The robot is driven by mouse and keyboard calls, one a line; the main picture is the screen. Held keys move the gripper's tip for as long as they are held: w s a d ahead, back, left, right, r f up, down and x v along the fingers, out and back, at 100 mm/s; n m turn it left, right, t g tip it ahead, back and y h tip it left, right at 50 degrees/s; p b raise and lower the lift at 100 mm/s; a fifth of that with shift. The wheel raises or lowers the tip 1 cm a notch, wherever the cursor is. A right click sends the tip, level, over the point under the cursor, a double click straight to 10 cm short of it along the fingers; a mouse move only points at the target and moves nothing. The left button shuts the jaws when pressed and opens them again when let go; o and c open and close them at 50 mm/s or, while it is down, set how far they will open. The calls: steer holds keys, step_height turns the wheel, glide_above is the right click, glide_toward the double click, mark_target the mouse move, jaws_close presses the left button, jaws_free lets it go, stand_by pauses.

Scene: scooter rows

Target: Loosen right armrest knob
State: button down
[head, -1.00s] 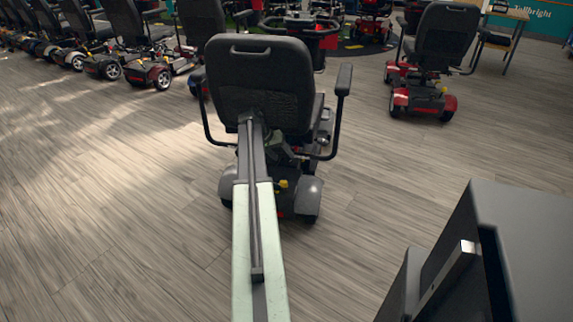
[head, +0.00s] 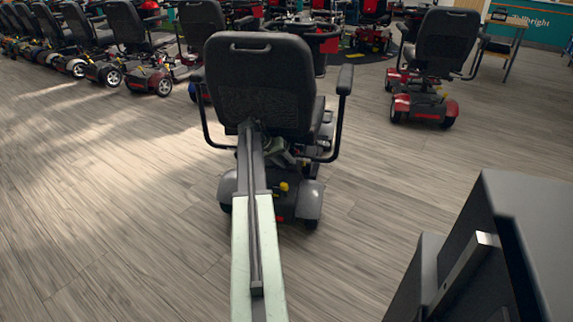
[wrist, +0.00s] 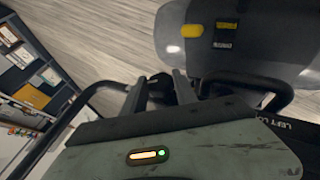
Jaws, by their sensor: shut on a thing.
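A scooter seat with a black backrest (head: 258,84) faces away from me, its right armrest (head: 345,80) on a curved tube. My arm reaches to the lower back of the seat, and my gripper shows there only in part. In the wrist view my gripper (wrist: 160,88) has its two fingers on either side of a small dark knob (wrist: 158,88) by the armrest tube, and is shut on it. The knob's outline is dark and partly hidden by the fingers. In the head view the knob cannot be made out.
The scooter's grey rear cover (head: 306,200) with a yellow lever lies below the seat. Another scooter (head: 425,100) stands at the back right, and a row of scooters (head: 130,50) at the back left. A dark box-like thing (head: 500,240) fills the lower right.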

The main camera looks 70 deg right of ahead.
steer(key=c, duration=1)
jaws_free()
steer(key=shift+o, duration=0.2)
steer(key=p+v, duration=0.6)
steer(key=v, duration=0.1)
steer(key=shift+w+a+r, duration=0.15)
steer(key=shift+r, duration=0.15)
